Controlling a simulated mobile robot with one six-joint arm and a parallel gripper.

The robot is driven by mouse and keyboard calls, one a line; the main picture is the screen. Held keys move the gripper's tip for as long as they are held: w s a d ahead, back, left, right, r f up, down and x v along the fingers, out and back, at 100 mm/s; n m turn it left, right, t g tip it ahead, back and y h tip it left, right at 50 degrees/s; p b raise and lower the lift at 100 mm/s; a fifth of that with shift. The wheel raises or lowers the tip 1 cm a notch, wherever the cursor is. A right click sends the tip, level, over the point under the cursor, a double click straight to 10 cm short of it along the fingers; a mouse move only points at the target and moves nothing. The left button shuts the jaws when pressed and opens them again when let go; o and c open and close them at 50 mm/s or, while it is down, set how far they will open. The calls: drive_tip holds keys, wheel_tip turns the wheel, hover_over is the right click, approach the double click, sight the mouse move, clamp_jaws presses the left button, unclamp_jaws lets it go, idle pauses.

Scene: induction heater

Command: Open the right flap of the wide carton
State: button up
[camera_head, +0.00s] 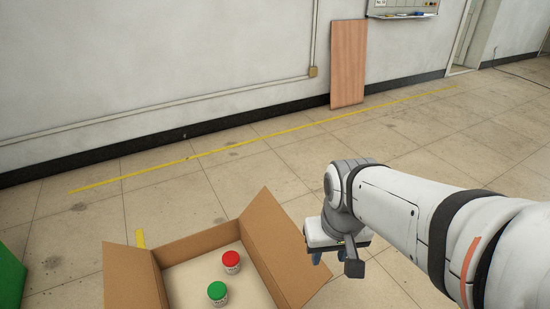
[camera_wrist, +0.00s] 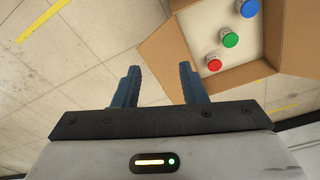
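The wide carton (camera_head: 205,241) stands open-topped at the bottom of the head view, cut off by the frame. Its right flap (camera_head: 285,243) tilts up and outward from the right rim, leaving the inside visible. In the wrist view the right flap (camera_wrist: 168,52) appears on the carton's left side. My gripper (camera_head: 328,258) is just right of this flap, pointing down; the arm partly hides its blue fingers. In the wrist view my gripper (camera_wrist: 159,72) is open, with nothing between its fingers. The right finger overlaps the flap's edge in the picture; contact cannot be told.
Jars with red (camera_head: 231,259), green (camera_head: 217,291) and blue (camera_wrist: 249,8) lids stand inside the carton. The left flap (camera_head: 131,278) is spread outward. A green object (camera_head: 10,277) is at the left edge. Tiled floor lies clear behind the carton, before the wall.

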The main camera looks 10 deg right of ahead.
drive_tip(key=t+y+b, duration=0.2)
drive_tip(key=y+b, duration=0.6)
drive_tip(key=y, duration=0.2)
approach(296, 226)
drive_tip(key=shift+n, duration=0.4)
drive_tip(key=s+a+r, duration=0.1)
drive_tip(key=s+a, duration=0.1)
drive_tip(key=s+a+r, duration=0.1)
drive_tip(key=s+a, duration=0.1)
drive_tip(key=s+a+r, duration=0.1)
drive_tip(key=s, duration=0.1)
drive_tip(key=shift+s+a+r, duration=0.25)
drive_tip(key=shift+a, duration=0.15)
drive_tip(key=w+d+f+t+b, duration=0.2)
drive_tip(key=w+d+f+t, duration=0.1)
drive_tip(key=w+d+f, duration=0.2)
drive_tip(key=b+x, duration=0.1)
drive_tip(key=x, duration=0.7)
drive_tip(key=shift+w+f, duration=0.15)
drive_tip(key=shift+w, duration=0.05)
clamp_jaws()
